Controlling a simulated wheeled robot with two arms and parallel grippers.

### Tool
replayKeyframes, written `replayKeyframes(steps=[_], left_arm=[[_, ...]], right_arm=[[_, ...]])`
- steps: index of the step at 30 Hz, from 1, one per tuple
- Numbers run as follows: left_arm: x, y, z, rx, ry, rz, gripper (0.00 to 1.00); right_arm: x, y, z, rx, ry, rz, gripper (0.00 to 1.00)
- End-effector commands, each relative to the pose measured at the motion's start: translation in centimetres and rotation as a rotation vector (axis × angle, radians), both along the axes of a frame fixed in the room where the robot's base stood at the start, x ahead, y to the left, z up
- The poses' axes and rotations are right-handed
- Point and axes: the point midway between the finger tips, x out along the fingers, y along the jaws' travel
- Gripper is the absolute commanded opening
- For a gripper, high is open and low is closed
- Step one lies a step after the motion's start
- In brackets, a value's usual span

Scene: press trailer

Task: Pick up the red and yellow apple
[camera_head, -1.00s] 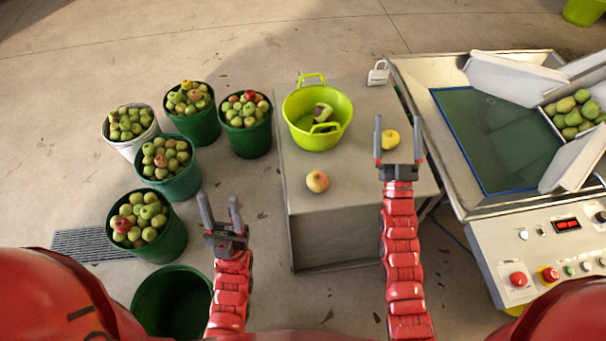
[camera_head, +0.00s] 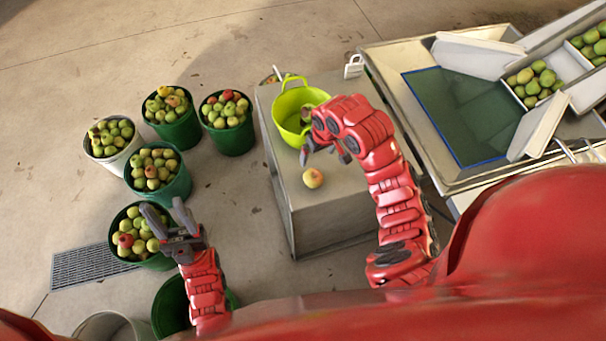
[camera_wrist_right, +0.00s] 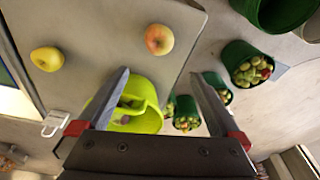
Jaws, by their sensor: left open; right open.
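The red and yellow apple (camera_head: 313,178) lies on the grey table (camera_head: 330,222), near its front left part. It also shows in the right wrist view (camera_wrist_right: 159,39), beyond the fingertips. My right gripper (camera_head: 325,156) is open and empty, bent over the table close to the apple and apart from it. Its two spread fingers (camera_wrist_right: 159,75) show in the wrist view. A yellow apple (camera_wrist_right: 47,59) lies on the table too; my right arm hides it in the head view. My left gripper (camera_head: 164,207) is open and empty, near the front green bucket.
A lime green basket (camera_head: 283,112) with dark items inside stands behind the apple. A white padlock-shaped tag (camera_head: 353,67) is at the table's back edge. Several buckets of apples (camera_head: 158,178) stand on the left floor. The press machine (camera_head: 400,48) is at the right.

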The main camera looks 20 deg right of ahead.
Motion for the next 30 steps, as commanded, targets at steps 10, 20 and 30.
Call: replayKeyframes(steps=[10,20,30], left_arm=[[0.0,0.0,-3.0,0.000,0.000,0.000,0.50],[0.0,0.0,-7.9,0.000,0.000,0.000,0.50],[0.0,0.0,-7.5,0.000,0.000,0.000,0.50]], right_arm=[[-0.1,0.0,-5.2,-0.013,0.035,0.005,1.00],[0.9,0.1,-11.6,-0.015,0.032,0.004,1.00],[1.3,0.2,-13.5,-0.017,0.037,0.006,1.00]])
